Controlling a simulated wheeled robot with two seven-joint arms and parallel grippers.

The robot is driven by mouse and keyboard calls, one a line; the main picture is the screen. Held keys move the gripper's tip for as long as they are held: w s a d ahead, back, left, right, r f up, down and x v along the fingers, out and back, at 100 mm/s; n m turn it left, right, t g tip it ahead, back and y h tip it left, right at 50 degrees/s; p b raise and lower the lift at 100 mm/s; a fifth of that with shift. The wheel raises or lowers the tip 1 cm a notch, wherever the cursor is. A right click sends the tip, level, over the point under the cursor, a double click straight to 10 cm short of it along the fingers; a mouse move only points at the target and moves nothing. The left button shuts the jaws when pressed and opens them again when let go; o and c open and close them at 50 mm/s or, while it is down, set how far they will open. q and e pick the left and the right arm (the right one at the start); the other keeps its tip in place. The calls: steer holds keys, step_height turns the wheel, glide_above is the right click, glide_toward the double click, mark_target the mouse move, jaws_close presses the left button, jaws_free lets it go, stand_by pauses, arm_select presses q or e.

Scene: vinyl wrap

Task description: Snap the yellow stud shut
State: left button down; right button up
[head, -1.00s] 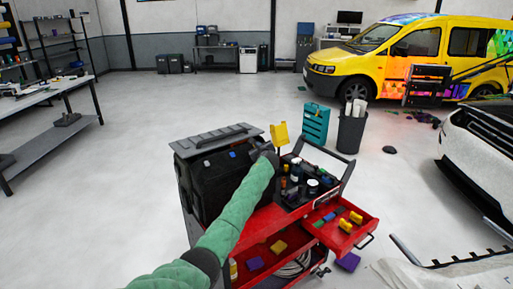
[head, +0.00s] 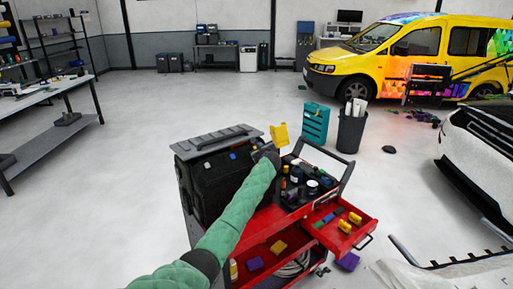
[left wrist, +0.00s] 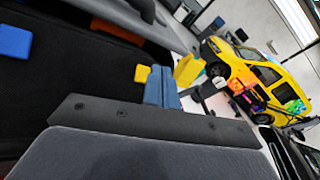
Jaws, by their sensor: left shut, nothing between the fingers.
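A black bag (head: 205,190) with a raised grey lid stands on the left of the red cart. In the left wrist view its dark fabric (left wrist: 60,85) carries a blue block (left wrist: 14,41), an orange piece (left wrist: 106,25) and a small yellow piece (left wrist: 141,73), which looks like the yellow stud. My left gripper (head: 266,152) is at the bag's right upper edge. In the left wrist view its blue-grey fingertips (left wrist: 161,88) are together and empty, right beside the small yellow piece; whether they touch it I cannot tell. My right gripper is not in view.
A yellow upright piece (head: 279,136) rises just behind my left gripper. Bottles crowd the black tray (head: 296,205) at right. The red cart's drawer (head: 345,230) is pulled out. A teal box (head: 315,122) and a bin (head: 351,130) stand behind.

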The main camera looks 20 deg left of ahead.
arm_select(q)
steer(key=d+r, duration=0.1)
steer(key=s+r+p, duration=0.1)
steer(key=s+d+r+p, duration=0.1)
steer(key=shift+d+r, duration=0.3)
steer(key=shift+r, duration=0.05)
stand_by(0.4)
